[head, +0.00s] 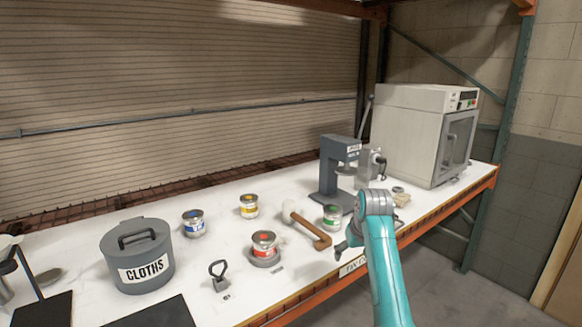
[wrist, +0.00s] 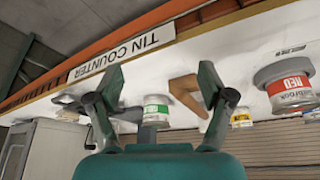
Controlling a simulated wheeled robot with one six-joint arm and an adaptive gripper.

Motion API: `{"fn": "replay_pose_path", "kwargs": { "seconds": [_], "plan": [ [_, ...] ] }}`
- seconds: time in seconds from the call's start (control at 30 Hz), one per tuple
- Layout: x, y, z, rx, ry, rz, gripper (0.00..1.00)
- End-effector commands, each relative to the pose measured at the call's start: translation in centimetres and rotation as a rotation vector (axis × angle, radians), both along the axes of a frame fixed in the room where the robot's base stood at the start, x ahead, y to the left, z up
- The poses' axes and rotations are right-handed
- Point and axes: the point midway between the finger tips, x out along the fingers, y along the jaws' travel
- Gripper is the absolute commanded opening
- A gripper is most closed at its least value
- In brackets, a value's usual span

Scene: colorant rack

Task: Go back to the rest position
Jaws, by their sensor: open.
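My gripper (wrist: 161,76) is open in the wrist view, with its two dark fingers spread and nothing between them. In the head view it shows as a dark finger (head: 342,247) at the counter's front edge, mostly hidden by my teal arm. The green-labelled tin (head: 332,216) stands on the counter a little beyond the gripper. In the wrist view this tin (wrist: 156,111) appears behind the gap between the fingers, apart from them.
The white counter (head: 90,232) holds a red tin (head: 264,245), yellow tin (head: 249,206), blue tin (head: 194,223), mallet (head: 308,230), grey cloths bin (head: 137,257), grey press (head: 335,165) and oven-like machine (head: 420,130). The floor (head: 480,300) at right is clear.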

Motion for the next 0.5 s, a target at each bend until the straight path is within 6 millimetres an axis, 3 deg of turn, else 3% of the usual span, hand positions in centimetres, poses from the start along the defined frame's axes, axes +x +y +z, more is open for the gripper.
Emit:
{"fn": "replay_pose_path", "kwargs": {
  "seconds": [0.27,0.5],
  "plan": [
    [-2.0,0.0,-7.7,0.004,-0.053,-0.016,0.8],
    [-6.2,-0.1,-16.9,0.01,-0.137,-0.037,0.8]
  ]
}}
